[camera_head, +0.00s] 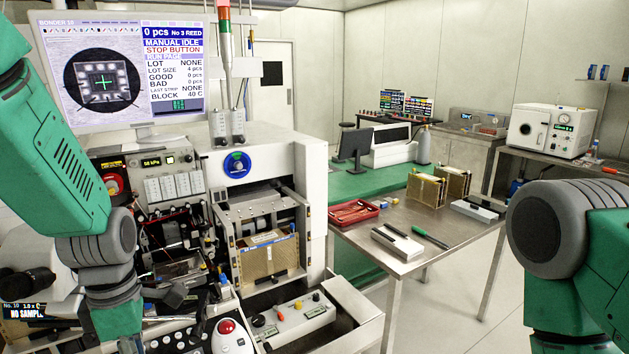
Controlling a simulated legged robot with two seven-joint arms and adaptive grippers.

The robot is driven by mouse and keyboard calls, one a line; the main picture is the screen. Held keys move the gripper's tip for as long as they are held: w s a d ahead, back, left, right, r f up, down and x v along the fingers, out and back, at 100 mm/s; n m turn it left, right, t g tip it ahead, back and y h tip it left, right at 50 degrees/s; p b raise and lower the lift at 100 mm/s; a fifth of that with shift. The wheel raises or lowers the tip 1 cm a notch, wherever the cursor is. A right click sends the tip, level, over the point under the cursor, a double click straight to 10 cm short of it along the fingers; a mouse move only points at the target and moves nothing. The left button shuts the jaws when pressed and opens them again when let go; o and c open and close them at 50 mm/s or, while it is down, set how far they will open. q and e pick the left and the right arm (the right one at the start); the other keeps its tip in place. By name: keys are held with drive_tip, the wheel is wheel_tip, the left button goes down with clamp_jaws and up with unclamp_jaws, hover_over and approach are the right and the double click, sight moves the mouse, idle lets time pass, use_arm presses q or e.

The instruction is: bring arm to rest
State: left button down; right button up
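My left arm (95,240) comes in from the left edge and hangs down in front of the wire bonding machine. Its lower end runs out of the bottom of the picture, so its gripper does not show. My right arm (545,230) stands at the right edge and also runs off the frame. Its gripper is out of view too.
The bonder (315,190) with a gold magazine (268,262) in its bay fills the left and middle. A monitor (130,75) stands above it. A steel table (395,262) holds a red tray (353,212), gold magazines (425,190) and a green-handled tool (430,237). Floor shows at right.

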use_arm(q)
wheel_tip(320, 180, down, 10)
drive_tip(key=s+a+f+m+b, duration=0.1)
drive_tip(key=a+m+b, duration=0.2)
drive_tip(key=m, duration=0.1)
drive_tip(key=s+f+m+b, duration=0.7)
drive_tip(key=s+f+m, duration=0.2)
drive_tip(key=f, duration=0.6)
drive_tip(key=s+f+m+t+b, duration=0.1)
drive_tip(key=s+f+m+b, duration=0.5)
drive_tip(key=s+f+m, duration=0.4)
wheel_tip(320, 180, down, 6)
drive_tip(key=shift+s+d+r+m+b, duration=0.1)
drive_tip(key=shift+s+d+m+b, duration=0.05)
drive_tip(key=shift+s+m+b, duration=0.2)
use_arm(e)
wheel_tip(320, 180, down, 17)
drive_tip(key=a, duration=0.1)
drive_tip(key=shift+w, duration=0.4)
use_arm(q)
drive_tip(key=shift+d, duration=0.1)
drive_tip(key=shift+w+d+r, duration=0.1)
drive_tip(key=shift+d, duration=0.1)
use_arm(e)
drive_tip(key=shift+d+f, duration=0.15)
drive_tip(key=shift+d, duration=0.1)
use_arm(q)
drive_tip(key=shift+w, duration=0.1)
